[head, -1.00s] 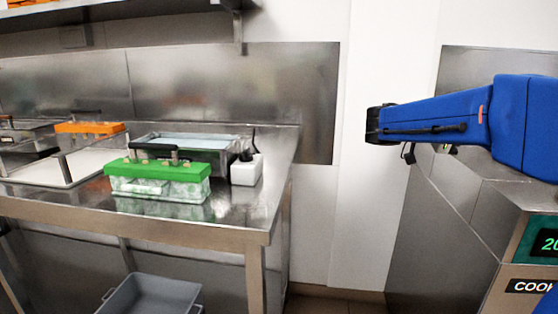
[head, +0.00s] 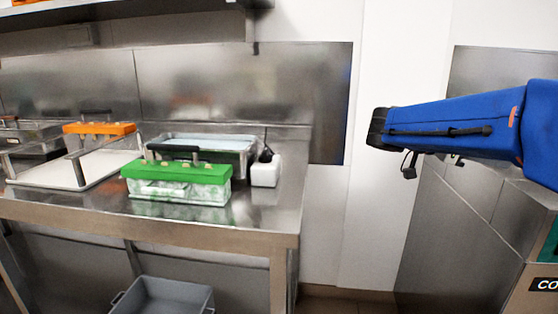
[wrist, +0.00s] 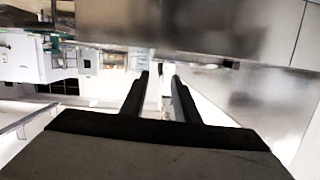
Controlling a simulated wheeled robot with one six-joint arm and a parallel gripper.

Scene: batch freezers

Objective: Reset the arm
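My arm (head: 450,127), in a blue sleeve, reaches in from the right edge of the head view and is held up in the air, with a black joint at its left end. Small dark parts hang below it, and I cannot make out the gripper clearly there. In the wrist view my gripper (wrist: 160,76) shows two dark fingers with a gap between them. Nothing is held between them. The gripper is well away from the things on the steel table.
A grey bin (head: 165,296) is below. A steel cabinet (head: 470,210) stands right, under my arm.

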